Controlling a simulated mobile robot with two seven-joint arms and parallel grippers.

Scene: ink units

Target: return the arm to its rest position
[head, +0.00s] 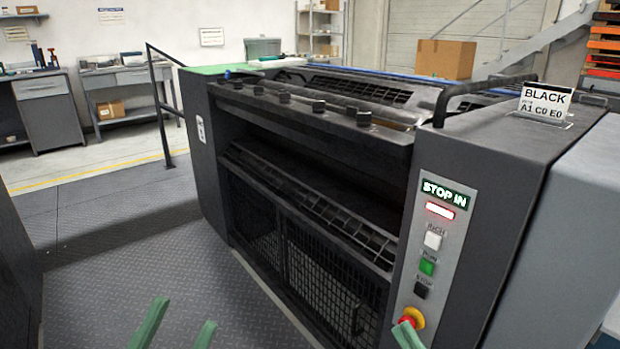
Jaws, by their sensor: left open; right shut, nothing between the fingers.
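My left gripper (178,324) shows at the bottom edge, left of centre, as two green fingers spread apart with nothing between them. It is over the patterned metal floor, in front of the dark press unit (320,170). My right gripper (407,335) shows at the bottom edge as a green fingertip, shut and empty. In the picture it lies just below the red and yellow emergency stop button (411,317) on the press's control panel (437,240). I cannot tell whether it touches the panel. Both arms are out of view below.
A black handrail (160,100) stands at left. The metal floor (190,290) before the press is clear.

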